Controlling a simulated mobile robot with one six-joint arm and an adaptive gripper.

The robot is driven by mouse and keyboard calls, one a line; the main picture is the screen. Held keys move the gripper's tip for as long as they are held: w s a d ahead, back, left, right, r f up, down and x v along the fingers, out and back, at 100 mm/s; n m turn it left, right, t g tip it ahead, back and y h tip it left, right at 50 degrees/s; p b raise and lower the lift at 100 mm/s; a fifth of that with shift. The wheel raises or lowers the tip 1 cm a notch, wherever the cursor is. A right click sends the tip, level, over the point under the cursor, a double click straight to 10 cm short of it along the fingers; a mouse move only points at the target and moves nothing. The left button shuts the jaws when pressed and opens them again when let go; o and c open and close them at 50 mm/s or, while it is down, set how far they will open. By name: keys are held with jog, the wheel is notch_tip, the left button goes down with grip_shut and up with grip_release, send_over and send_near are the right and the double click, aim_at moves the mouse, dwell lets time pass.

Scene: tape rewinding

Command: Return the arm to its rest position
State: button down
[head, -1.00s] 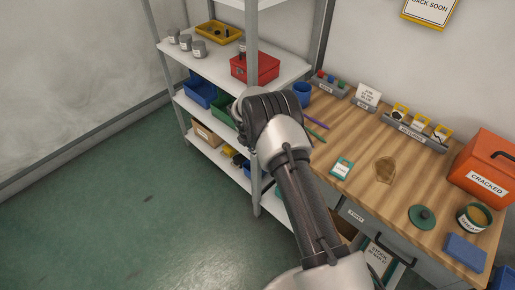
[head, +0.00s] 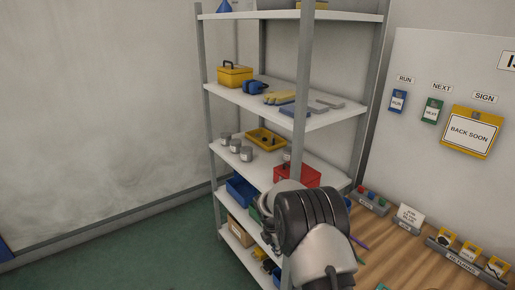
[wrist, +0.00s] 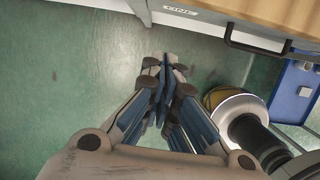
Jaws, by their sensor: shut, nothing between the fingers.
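My arm shows in the head view, folded up in front of the shelf's lower right post, with its dark wrist joint (head: 312,215) near the bench's left end. The fingers are hidden in the head view. In the wrist view my gripper (wrist: 165,68) points at the green floor (wrist: 80,75), with its fingertips together and nothing between them. The bench's drawer front (wrist: 195,12) and dark handle (wrist: 250,45) lie beyond it at the top right of the wrist view.
A metal shelf unit (head: 213,150) holds a yellow toolbox (head: 235,76), grey cans (head: 246,154), a yellow tray (head: 266,139) and a red box (head: 297,175). The wooden bench (head: 400,262) carries a labelled rack (head: 455,256). The "BACK SOON" sign (head: 472,132) hangs on the wall. The floor at left is clear.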

jog(key=s+d+r+m, duration=0.1)
jog(key=s+r+m, duration=0.35)
jog(key=r, duration=0.45)
jog(key=s+d+r+m+t+y, duration=0.1)
jog(key=s+r+m, duration=0.2)
jog(key=s+r, duration=0.45)
jog(key=s+d+r+m, duration=0.2)
jog(key=s+r+m, duration=0.15)
jog(key=r, duration=0.65)
jog(key=s+r+m+t, duration=0.1)
jog(key=s+m, duration=0.5)
jog(key=s, duration=0.6)
jog(key=s+r+m+t+y, duration=0.1)
jog(key=s+r+m, duration=0.1)
jog(key=s+m, duration=0.5)
jog(key=s, duration=0.6)
jog(key=shift+r, duration=0.25)
